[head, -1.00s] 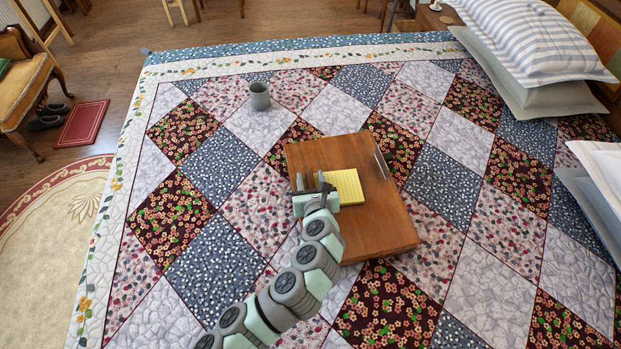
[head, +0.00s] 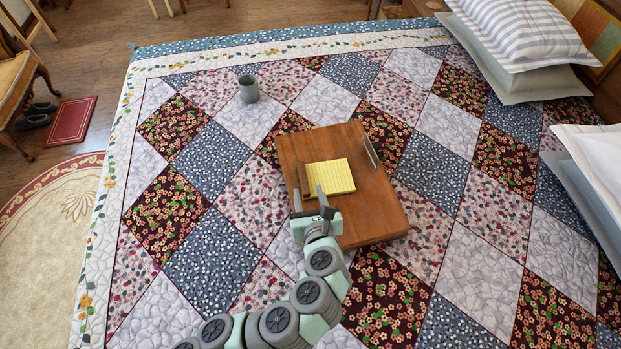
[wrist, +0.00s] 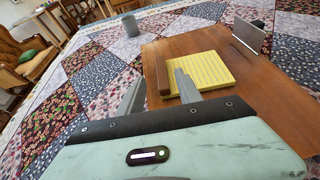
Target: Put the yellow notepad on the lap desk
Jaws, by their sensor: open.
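The yellow notepad (head: 335,176) lies flat on the wooden lap desk (head: 375,215), near its left side. It also shows in the wrist view (wrist: 212,75), on the desk (wrist: 265,100). A dark wooden strip runs along the notepad's left edge. The lap desk rests on the quilted bed. My gripper (head: 308,198) is open and empty at the desk's near left edge, by the notepad's near left corner. In the wrist view its right finger overlaps the notepad, and its left finger is left of the desk. I cannot tell whether a finger touches the notepad.
A grey mug (head: 249,89) stands on the quilt (head: 230,170) beyond the desk. A metal piece (head: 371,151) stands up at the desk's far right edge. Striped and plain pillows (head: 520,40) lie at the right. The quilt left of the desk is clear.

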